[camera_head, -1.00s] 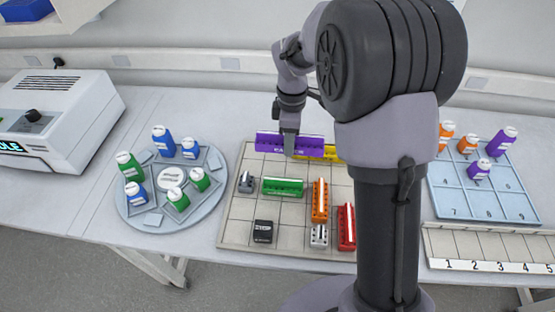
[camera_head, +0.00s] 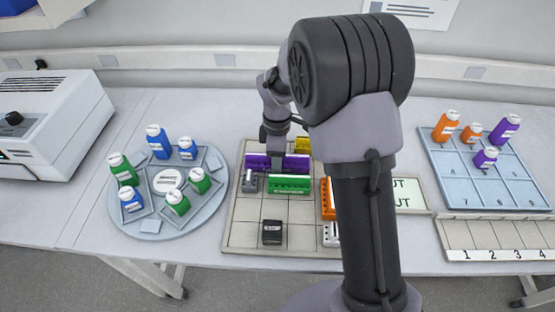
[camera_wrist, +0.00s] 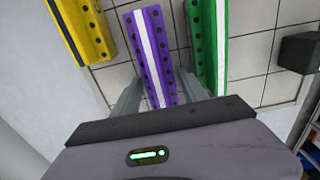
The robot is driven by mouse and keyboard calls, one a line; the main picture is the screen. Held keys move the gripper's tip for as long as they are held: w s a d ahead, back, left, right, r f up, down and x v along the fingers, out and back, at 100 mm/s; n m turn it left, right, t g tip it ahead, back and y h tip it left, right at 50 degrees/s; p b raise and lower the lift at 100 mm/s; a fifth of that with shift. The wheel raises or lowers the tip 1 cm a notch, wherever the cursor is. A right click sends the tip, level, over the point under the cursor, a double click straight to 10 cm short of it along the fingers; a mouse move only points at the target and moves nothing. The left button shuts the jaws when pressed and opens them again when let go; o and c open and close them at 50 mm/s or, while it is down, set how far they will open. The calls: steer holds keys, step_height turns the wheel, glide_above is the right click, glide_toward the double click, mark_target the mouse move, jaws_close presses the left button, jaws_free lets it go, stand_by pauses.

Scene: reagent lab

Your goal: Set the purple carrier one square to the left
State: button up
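The purple carrier (camera_head: 262,161) sits low at the back left of the tiled board (camera_head: 243,222), just behind the green carrier (camera_head: 289,186). In the wrist view the purple carrier (camera_wrist: 152,55) lies lengthwise between the two fingers of my gripper (camera_wrist: 160,76). The fingers stand apart on either side of it, with a narrow gap showing at the right finger. That finger is between the purple and green carriers. In the head view my gripper (camera_head: 277,150) is down at the purple carrier, and my arm hides the board's right part.
A yellow carrier (camera_wrist: 82,28) is close on the purple one's left in the wrist view. A small grey carrier (camera_head: 250,181), an orange carrier (camera_head: 327,200) and a black block (camera_head: 272,232) share the board. A round bottle stand (camera_head: 150,226) is left.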

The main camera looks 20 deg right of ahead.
steer(key=shift+o, duration=0.3)
steer(key=shift+r, duration=0.15)
steer(key=s+a+r+m+t+p, duration=0.1)
steer(key=s+r+m+p, duration=0.1)
steer(key=r, duration=0.8)
steer(key=s+r+m+p, duration=0.2)
steer(key=s+r+p, duration=0.1)
steer(key=r, duration=0.6)
steer(key=s+a+r+m+t+y, duration=0.1)
steer(key=s+r+m+t, duration=0.1)
steer(key=s+m, duration=0.5)
steer(key=s+a+r+m+t+y, duration=0.1)
steer(key=s+a+r+m+t, duration=0.1)
steer(key=s+m, duration=0.5)
steer(key=s+r, duration=0.1)
steer(key=s, duration=0.5)
steer(key=shift+r+m+t, duration=0.4)
